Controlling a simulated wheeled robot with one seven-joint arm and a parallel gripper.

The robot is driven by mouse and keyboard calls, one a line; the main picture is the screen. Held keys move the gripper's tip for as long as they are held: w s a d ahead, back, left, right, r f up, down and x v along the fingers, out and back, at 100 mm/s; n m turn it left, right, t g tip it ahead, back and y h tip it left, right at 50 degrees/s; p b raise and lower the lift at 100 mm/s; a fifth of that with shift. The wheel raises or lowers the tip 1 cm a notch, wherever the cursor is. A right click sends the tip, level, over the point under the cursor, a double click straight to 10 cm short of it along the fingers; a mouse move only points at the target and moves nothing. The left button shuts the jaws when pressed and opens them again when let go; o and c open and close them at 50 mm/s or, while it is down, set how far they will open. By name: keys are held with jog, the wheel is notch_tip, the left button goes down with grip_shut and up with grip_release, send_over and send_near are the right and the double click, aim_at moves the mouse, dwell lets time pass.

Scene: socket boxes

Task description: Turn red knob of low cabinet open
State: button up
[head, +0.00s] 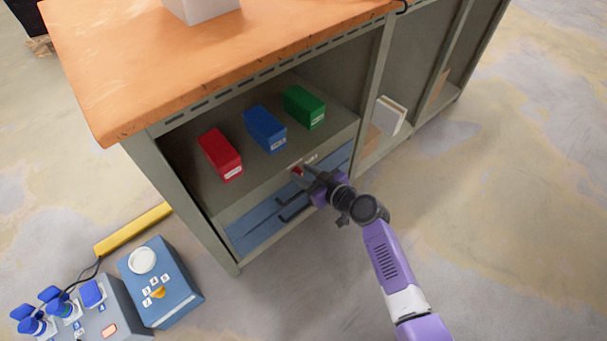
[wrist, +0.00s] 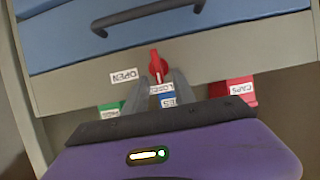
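The red knob (head: 297,171) is on the grey front rail of the low cabinet (head: 225,243), above the blue drawers. In the wrist view, the knob (wrist: 156,66) stands just beyond my fingertips, roughly centred between them. Its white mark points toward the "CLOSED" label (wrist: 161,89), and an "OPEN" label (wrist: 124,75) sits to its left. My gripper (head: 305,173) is at the rail; in the wrist view my gripper (wrist: 159,82) has its two fingers apart with a gap between them. I cannot tell whether either finger touches the knob.
Red (head: 220,155), blue (head: 265,129) and green (head: 304,107) boxes stand on the shelf above the rail. Blue drawers (head: 262,222) with dark handles lie below. An orange worktop (head: 120,75) overhangs the shelf. Control boxes (head: 160,285) stand at lower left. The floor at right is clear.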

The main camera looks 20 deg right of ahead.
jog(key=shift+w+f, duration=0.1)
jog(key=shift+w, duration=0.1)
grip_shut()
